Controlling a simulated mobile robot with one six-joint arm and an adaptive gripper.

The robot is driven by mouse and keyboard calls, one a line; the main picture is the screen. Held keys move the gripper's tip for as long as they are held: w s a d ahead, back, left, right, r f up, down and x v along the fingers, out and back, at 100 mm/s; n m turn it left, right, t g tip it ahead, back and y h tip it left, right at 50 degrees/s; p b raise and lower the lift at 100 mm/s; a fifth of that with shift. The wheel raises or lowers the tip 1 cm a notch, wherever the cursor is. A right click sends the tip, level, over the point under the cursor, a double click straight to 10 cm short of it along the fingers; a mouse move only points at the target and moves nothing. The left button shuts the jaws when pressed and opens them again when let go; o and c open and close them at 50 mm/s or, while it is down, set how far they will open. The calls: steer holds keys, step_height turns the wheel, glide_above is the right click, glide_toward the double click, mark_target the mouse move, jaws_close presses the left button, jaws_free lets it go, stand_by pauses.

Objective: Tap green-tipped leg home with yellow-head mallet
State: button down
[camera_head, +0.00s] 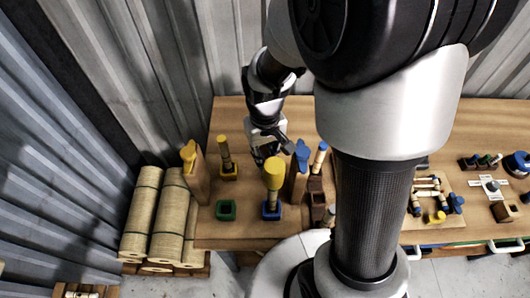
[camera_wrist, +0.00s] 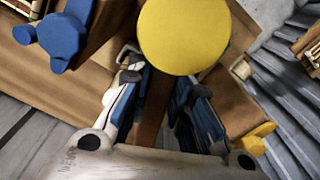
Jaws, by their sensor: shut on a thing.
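The yellow-head mallet (camera_head: 273,174) shows near the table's middle left, with its large round yellow head up and its handle over a blue square holder (camera_head: 271,210). I cannot tell if the handle is still seated in the holder. My gripper (camera_head: 262,155) is shut on the mallet's handle, just behind and below the head. In the wrist view, the yellow head (camera_wrist: 185,35) fills the top middle, and the brown handle (camera_wrist: 152,108) runs between the fingers (camera_wrist: 150,110). I cannot make out a green-tipped leg; a small rod rack (camera_head: 482,161) is at the right.
Yellow-topped (camera_head: 194,172) and blue-topped (camera_head: 299,172) wooden blocks stand on either side. An empty green holder (camera_head: 226,210) and a thin yellow-tipped tool (camera_head: 225,152) are on the left. A small frame with blue and yellow parts (camera_head: 432,197) lies right of my arm.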

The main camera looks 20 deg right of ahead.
step_height(320, 180, down, 2)
steer(key=shift+f+b, duration=0.15)
steer(key=shift+b, duration=0.35)
steer(key=shift+r+p, duration=0.35)
steer(key=shift+r, duration=0.1)
step_height(320, 180, up, 4)
steer(key=p, duration=0.3)
steer(key=shift+f, duration=0.25)
steer(key=shift+f, duration=0.15)
steer(key=shift+f+b, duration=0.35)
steer(key=shift+b, duration=0.1)
steer(key=shift+r, duration=0.1)
